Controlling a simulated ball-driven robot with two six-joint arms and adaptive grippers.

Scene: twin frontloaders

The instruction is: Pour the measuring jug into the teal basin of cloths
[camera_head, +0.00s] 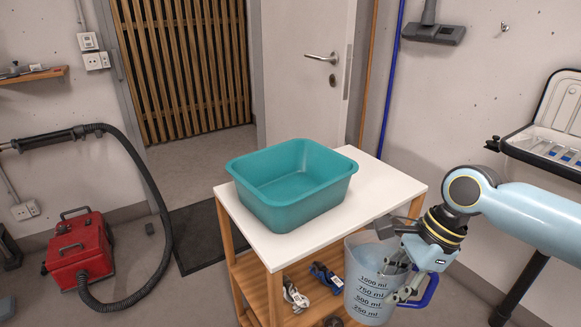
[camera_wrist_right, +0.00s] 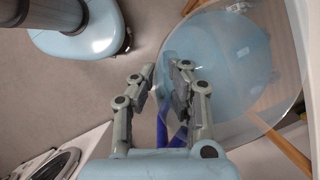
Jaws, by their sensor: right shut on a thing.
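The teal basin (camera_head: 292,209) sits on the white top of a wooden trolley; no cloths show in the part of its inside that I can see. The clear measuring jug (camera_head: 368,301) with printed ml marks is upright in front of the trolley's right side, with its rim lower than the basin. My right gripper (camera_head: 402,282) is shut on the jug at its handle side. The blue handle (camera_head: 429,290) points right. In the right wrist view the jug (camera_wrist_right: 235,65) lies beside the fingers (camera_wrist_right: 167,88). My left gripper is not in view.
The trolley's white top (camera_head: 385,187) is bare right of the basin. Gloves (camera_head: 325,278) lie on its shelf. A red vacuum (camera_head: 78,250) with a black hose stands on the floor at left. An open case (camera_head: 555,120) is at far right.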

